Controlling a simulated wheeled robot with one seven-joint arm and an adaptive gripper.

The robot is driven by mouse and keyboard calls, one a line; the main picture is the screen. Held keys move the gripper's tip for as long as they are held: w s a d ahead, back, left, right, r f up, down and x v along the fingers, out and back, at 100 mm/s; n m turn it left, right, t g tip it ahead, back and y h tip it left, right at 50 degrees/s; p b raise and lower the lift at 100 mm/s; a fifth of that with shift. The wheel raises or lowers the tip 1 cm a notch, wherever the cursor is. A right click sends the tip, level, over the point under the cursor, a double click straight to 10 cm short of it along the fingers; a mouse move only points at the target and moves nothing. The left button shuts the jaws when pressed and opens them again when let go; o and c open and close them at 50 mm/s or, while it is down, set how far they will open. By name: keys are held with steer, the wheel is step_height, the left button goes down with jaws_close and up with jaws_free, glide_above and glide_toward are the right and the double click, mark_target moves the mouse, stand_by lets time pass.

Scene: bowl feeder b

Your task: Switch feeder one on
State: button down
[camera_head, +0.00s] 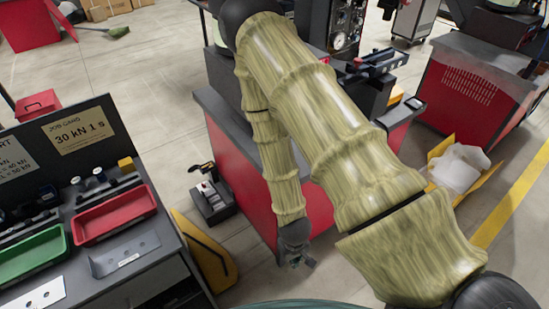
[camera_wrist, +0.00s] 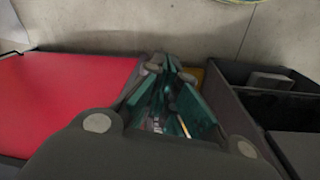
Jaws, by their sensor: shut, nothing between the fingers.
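My gripper (camera_head: 303,262) hangs low beside the red-sided cabinet (camera_head: 235,170) in the head view. In the wrist view its green-padded fingers (camera_wrist: 170,68) are shut with nothing between them. No feeder bowl or switch can be clearly made out. A dark machine with round knobs or dials (camera_head: 347,25) stands behind my arm, and I cannot tell whether it is feeder one. My arm, in an olive sleeve, hides much of the cabinet and its top.
A bench with red (camera_head: 115,213) and green (camera_head: 32,255) trays stands at left. A small dark box with a black handle (camera_head: 212,198) sits on the floor beside the cabinet. A yellow bin (camera_head: 467,147) stands at right. A red panel (camera_wrist: 60,95) and grey open box (camera_wrist: 275,100) flank my gripper.

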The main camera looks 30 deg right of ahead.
steer(key=s+a+f, duration=0.1)
steer(key=s, duration=0.5)
steer(key=s+a+f+b, duration=0.1)
steer(key=s+a+f, duration=0.1)
steer(key=s, duration=0.4)
steer(key=shift+a+f+n+y, duration=0.2)
steer(key=shift+f+n+y, duration=0.1)
steer(key=shift+s+d, duration=0.1)
steer(key=shift+s, duration=0.05)
